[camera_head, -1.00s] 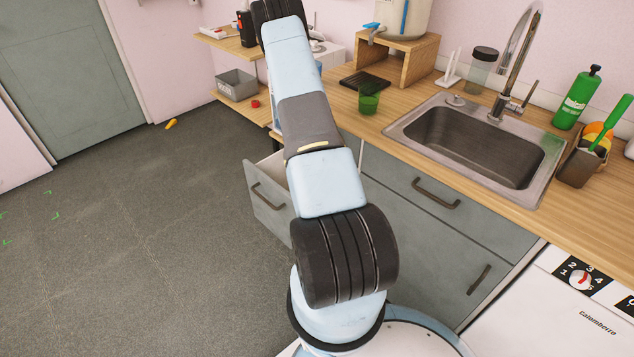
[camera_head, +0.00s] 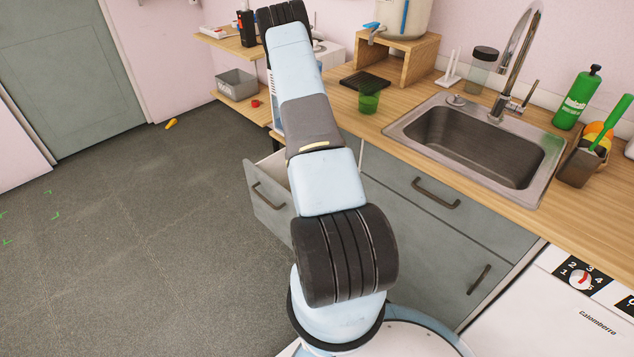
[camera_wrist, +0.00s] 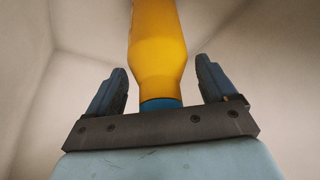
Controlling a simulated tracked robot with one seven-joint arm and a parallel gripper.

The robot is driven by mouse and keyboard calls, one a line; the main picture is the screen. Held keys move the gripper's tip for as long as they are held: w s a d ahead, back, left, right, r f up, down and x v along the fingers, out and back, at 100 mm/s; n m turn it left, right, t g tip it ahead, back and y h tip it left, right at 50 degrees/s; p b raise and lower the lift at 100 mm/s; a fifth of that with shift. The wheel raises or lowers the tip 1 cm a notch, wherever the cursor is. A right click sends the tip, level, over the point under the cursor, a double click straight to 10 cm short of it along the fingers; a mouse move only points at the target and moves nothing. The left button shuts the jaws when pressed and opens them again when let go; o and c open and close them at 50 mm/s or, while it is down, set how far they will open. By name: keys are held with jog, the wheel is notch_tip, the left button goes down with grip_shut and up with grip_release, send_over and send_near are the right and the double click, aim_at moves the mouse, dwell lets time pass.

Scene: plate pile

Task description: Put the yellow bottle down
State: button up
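A yellow bottle (camera_wrist: 158,45) with a blue end shows in the wrist view, running up out of the frame's top. Its blue end lies between the two fingers of my gripper (camera_wrist: 161,72), near the palm. The fingers stand apart, with a gap to the bottle on both sides, so the gripper is open around it. Plain beige surfaces with corners surround them. In the head view my arm reaches away toward the far wall; the gripper and this bottle cannot be made out there.
A grey drawer (camera_head: 268,200) stands pulled out left of my arm. The wooden counter on the right holds a green cup (camera_head: 369,98), a sink (camera_head: 470,145) and a green bottle (camera_head: 576,98). A small yellow thing (camera_head: 171,123) lies on the floor. The left floor is mostly clear.

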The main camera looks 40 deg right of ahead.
jog(key=shift+o, duration=0.4)
jog(key=shift+r, duration=0.1)
jog(key=s+a+r+n, duration=0.1)
jog(key=a+r, duration=0.6)
jog(key=r, duration=0.8)
jog(key=a+r+n+t+y, duration=0.1)
jog(key=a+r, duration=0.5)
jog(key=r, duration=0.8)
jog(key=s+a+r+n, duration=0.15)
jog(key=a+r, duration=0.55)
jog(key=r, duration=0.8)
jog(key=s+a+r+n+t+y, duration=0.1)
jog(key=s+a+r+n, duration=0.2)
jog(key=s+a+r, duration=0.8)
jog(key=s+a+r+n+y, duration=0.1)
jog(key=s+a+r, duration=0.5)
jog(key=s, duration=0.6)
jog(key=shift+s+n, duration=0.2)
jog(key=shift+n, duration=0.55)
